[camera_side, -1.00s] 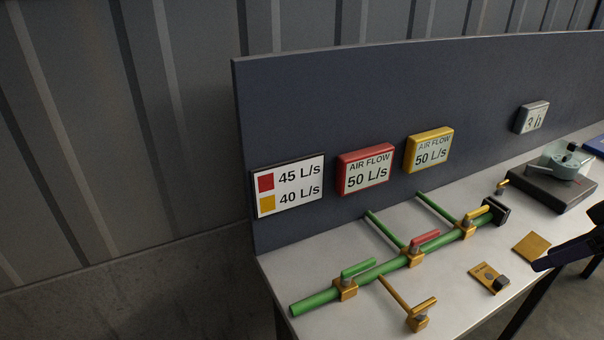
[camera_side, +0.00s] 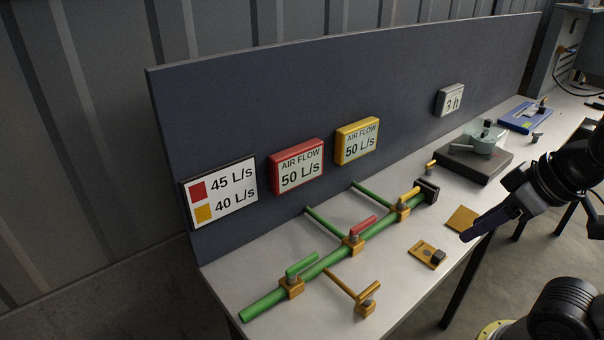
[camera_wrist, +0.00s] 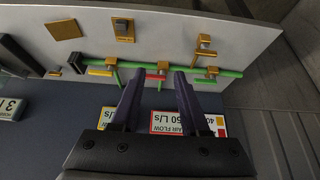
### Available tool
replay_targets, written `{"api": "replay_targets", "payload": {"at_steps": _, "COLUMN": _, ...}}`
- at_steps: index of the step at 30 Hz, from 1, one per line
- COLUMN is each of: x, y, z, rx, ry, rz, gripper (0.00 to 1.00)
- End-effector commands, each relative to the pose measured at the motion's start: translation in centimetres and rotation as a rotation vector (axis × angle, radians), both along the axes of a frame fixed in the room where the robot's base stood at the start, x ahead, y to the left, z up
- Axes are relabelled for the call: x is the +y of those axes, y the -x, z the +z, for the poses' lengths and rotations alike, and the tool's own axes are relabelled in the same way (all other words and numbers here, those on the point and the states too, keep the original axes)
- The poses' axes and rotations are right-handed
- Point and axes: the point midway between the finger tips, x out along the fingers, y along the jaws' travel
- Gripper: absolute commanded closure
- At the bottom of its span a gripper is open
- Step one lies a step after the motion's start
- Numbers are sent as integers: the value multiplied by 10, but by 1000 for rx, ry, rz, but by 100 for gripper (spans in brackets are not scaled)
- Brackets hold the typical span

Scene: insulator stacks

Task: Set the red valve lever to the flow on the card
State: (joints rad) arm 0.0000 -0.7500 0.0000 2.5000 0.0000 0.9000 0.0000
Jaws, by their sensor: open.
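The red valve lever (camera_side: 362,225) sits on a brass valve on the green pipe (camera_side: 325,262) and lies roughly along the pipe. It also shows in the wrist view (camera_wrist: 157,77), ahead of the fingertips. The card (camera_side: 220,193) on the panel reads 45 L/s beside red and 40 L/s beside yellow. The red air flow display (camera_side: 297,166) reads 50 L/s. The yellow air flow display (camera_side: 357,141) reads 50 L/s. My gripper (camera_side: 466,238) is right of the valves and apart from the lever. In the wrist view its two fingers (camera_wrist: 158,78) are spread and empty.
A yellow lever (camera_side: 409,194) and a green lever (camera_side: 302,263) sit on the same pipe. A brass branch valve (camera_side: 367,298) stands in front. A brass plate with a dark knob (camera_side: 428,255) and a square plate (camera_side: 462,218) lie near the front edge. A dark-based device (camera_side: 480,158) stands behind.

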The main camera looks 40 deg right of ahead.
Motion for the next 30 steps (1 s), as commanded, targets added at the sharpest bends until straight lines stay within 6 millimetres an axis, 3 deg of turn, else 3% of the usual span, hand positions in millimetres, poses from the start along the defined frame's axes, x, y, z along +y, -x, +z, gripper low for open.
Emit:
{"api": "replay_targets", "payload": {"at_steps": 11, "x": 0, "y": 0, "z": 0, "rx": 0, "ry": -10, "rz": -19, "gripper": 55}}
{"api": "replay_targets", "payload": {"at_steps": 14, "x": 0, "y": 2, "z": -1, "rx": 12, "ry": -54, "rz": -103, "gripper": 55}}
{"api": "replay_targets", "payload": {"at_steps": 17, "x": 0, "y": 0, "z": 12, "rx": 4, "ry": -140, "rz": -262, "gripper": 55}}
{"api": "replay_targets", "payload": {"at_steps": 23, "x": -1, "y": -39, "z": 50, "rx": 60, "ry": -341, "rz": -693, "gripper": 55}}
{"api": "replay_targets", "payload": {"at_steps": 30, "x": -5, "y": -116, "z": 69, "rx": 175, "ry": -483, "rz": -1194, "gripper": 55}}
